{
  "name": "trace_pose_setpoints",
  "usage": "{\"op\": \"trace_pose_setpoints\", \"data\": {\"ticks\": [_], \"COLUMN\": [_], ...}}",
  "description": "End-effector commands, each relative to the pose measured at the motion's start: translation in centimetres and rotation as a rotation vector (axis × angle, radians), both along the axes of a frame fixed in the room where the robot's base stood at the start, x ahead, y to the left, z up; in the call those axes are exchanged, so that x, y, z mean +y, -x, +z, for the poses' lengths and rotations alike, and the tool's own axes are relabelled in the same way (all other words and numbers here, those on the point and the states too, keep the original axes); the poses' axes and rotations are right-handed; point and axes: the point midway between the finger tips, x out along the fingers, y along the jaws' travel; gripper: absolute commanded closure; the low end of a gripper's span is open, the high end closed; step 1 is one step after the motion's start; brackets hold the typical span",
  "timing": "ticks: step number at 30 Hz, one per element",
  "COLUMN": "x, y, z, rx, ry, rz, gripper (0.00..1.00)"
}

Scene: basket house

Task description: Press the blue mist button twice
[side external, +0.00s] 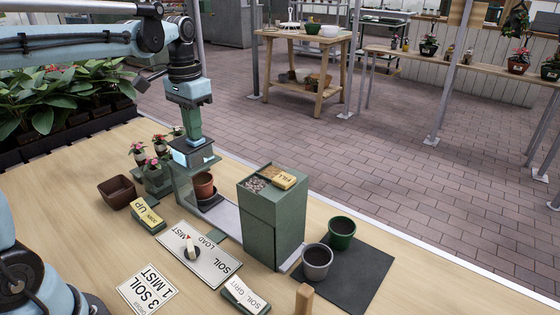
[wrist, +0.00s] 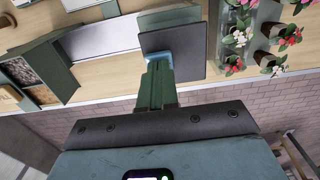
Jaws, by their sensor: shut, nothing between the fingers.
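My gripper (side external: 194,138) points straight down with its green fingers shut and empty. Its tips are at the top of the mist station, over a dark square plate (side external: 206,158) with a light blue part (side external: 180,156) at its edge. In the wrist view the shut fingers (wrist: 158,68) meet a strip of blue (wrist: 150,55) on the dark plate (wrist: 190,50). The fingers hide most of the blue button, and I cannot tell whether it is pressed down. A terracotta pot (side external: 204,186) stands on a dark saucer below the plate.
A green bin unit (side external: 272,222) with a FILL label stands to the right. A dial panel (side external: 198,255) reading MIST, LOAD and SOIL lies in front. Small flower pots (side external: 140,158) and a brown tray (side external: 117,192) are left. Two pots (side external: 317,262) stand on a dark mat.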

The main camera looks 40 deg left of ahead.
Motion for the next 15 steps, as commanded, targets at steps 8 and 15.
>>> {"op": "trace_pose_setpoints", "data": {"ticks": [8, 15], "x": [0.0, 0.0], "y": [0.0, 0.0], "z": [-0.73, -0.61], "rx": [0.0, 0.0], "ry": [0.0, 0.0], "rz": [0.0, 0.0], "gripper": [1.0, 1.0]}}
